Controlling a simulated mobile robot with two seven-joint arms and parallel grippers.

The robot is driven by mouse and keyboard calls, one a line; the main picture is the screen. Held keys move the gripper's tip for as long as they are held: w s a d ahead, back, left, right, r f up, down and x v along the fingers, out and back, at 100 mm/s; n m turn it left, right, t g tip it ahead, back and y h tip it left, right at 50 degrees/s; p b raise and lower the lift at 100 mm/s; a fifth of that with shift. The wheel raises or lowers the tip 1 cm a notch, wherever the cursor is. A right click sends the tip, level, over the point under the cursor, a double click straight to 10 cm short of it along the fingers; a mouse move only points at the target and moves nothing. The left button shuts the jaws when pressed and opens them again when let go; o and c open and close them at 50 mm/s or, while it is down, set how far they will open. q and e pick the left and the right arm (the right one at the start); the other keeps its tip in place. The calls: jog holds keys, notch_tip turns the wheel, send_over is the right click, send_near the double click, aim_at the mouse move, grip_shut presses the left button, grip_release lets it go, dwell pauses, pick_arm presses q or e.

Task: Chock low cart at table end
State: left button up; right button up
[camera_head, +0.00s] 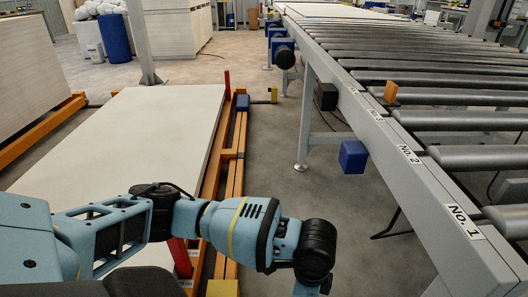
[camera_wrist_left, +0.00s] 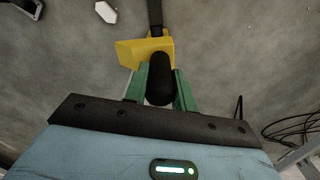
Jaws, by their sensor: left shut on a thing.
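In the left wrist view my left gripper (camera_wrist_left: 160,82), with green fingers, is shut on a black rounded grip (camera_wrist_left: 159,70). A yellow wedge-like block (camera_wrist_left: 140,51), which looks like a chock, sits at the far end of this grip; a dark bar runs beyond it. Grey floor lies below. In the head view my left arm reaches across the low cart, and its fingers are hidden below the frame. The low orange-framed cart (camera_head: 236,150) carries a large pale slab (camera_head: 130,130). The roller table (camera_head: 365,125) stands to its right. My right gripper is not seen.
A strip of bare floor (camera_head: 290,185) lies between cart and table. A table leg (camera_head: 304,125) and a blue box (camera_head: 353,157) border it. A yellow block (camera_head: 273,93) is beside the cart's far end; another yellow piece (camera_head: 222,288) shows at the bottom edge.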

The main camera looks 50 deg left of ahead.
pick_arm(q)
jog(key=s+a+f+m, duration=0.1)
jog(key=s+f+m, duration=0.1)
jog(key=f+m, duration=0.4)
jog(key=s+a+f+m+b, duration=0.1)
jog(key=s+a+f+m, duration=0.1)
jog(key=f+m, duration=0.4)
jog(key=s+a+f+m, duration=0.2)
jog(key=s+f+m, duration=0.2)
jog(key=f, duration=1)
jog(key=shift+m+b, duration=0.35)
jog(key=shift+m, duration=0.55)
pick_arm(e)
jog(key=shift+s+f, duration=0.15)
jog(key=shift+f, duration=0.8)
pick_arm(q)
jog(key=shift+w, duration=0.15)
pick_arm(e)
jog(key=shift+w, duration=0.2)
